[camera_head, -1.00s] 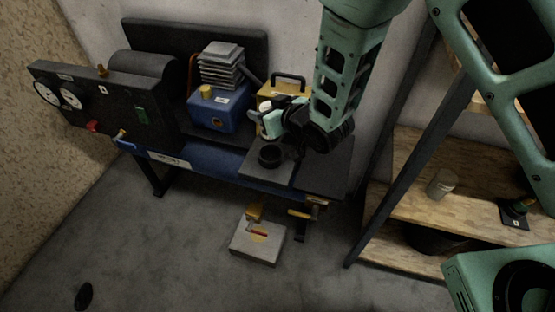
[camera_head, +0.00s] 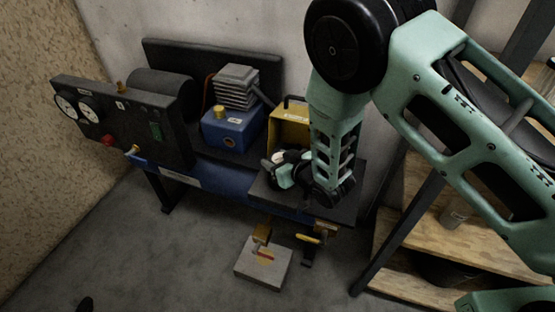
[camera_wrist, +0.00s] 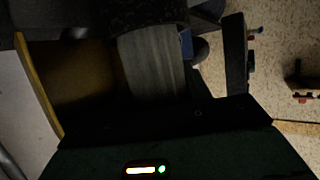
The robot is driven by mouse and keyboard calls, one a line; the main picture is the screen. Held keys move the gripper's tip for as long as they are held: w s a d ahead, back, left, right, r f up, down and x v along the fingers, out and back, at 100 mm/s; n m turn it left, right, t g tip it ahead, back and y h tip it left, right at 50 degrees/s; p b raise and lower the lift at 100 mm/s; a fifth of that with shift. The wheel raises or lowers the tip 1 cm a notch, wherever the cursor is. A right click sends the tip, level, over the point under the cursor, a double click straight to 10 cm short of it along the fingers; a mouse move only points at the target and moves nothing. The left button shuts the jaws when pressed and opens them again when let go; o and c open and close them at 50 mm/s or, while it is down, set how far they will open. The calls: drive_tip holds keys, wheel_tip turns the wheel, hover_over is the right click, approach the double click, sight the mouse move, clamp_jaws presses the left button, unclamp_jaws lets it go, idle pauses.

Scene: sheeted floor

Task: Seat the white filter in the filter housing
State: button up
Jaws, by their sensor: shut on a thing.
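My gripper (camera_head: 283,172) is low over the dark right end of the workbench, in front of the yellow box. It is shut on the white filter, whose pale, ribbed side (camera_wrist: 155,65) fills the middle of the wrist view. Only a small white part of the filter (camera_head: 279,156) shows in the head view. A dark, rounded, rough-looking thing (camera_wrist: 145,12) lies at the filter's far end in the wrist view; I cannot tell if it is the housing. The black cup-shaped filter housing is hidden behind my arm and gripper in the head view, so its contact with the filter cannot be told.
The yellow box (camera_head: 290,125) stands close behind my gripper. A blue unit (camera_head: 231,130) with stacked grey plates (camera_head: 237,84) is to its left, beside a gauge panel (camera_head: 118,118). Wooden shelves (camera_head: 405,232) stand right. A grey block (camera_head: 263,264) sits on the floor.

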drive_tip(key=shift+f, duration=0.1)
drive_tip(key=o, duration=1)
